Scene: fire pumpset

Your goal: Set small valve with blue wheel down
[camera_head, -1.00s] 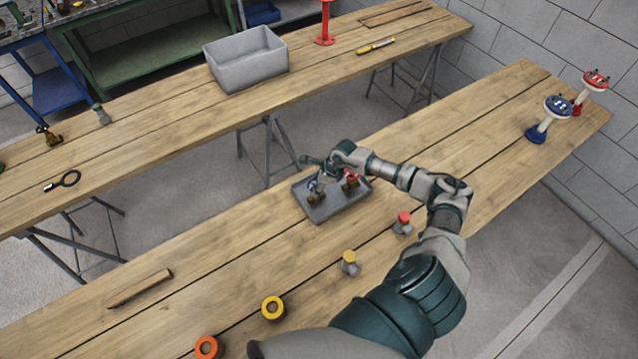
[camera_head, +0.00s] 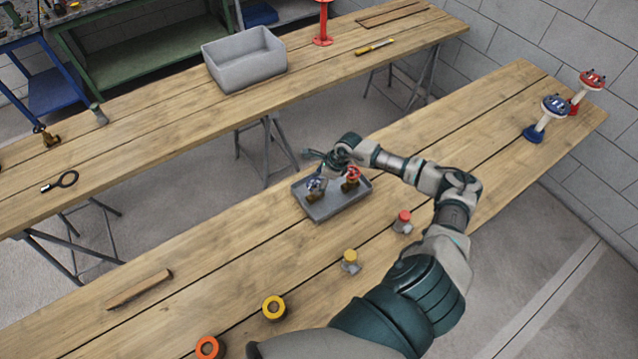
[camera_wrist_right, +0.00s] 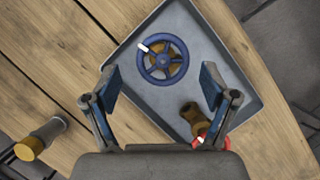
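The small valve with the blue wheel (camera_head: 315,184) stands in the left part of the grey tray (camera_head: 335,208), wheel facing up. In the right wrist view the blue wheel (camera_wrist_right: 162,59) lies beyond and between the spread fingers, apparently clear of both. My right gripper (camera_head: 320,160) is open and empty just above the tray. My left gripper is not in view.
On the near table are a red-capped fitting (camera_head: 403,221), a yellow-capped fitting (camera_head: 350,261), yellow (camera_head: 273,307) and orange rings (camera_head: 209,347), and a wooden strip (camera_head: 139,289). Blue (camera_head: 545,118) and red (camera_head: 586,91) flanged parts stand at far right. A grey bin (camera_head: 245,60) is on the back table.

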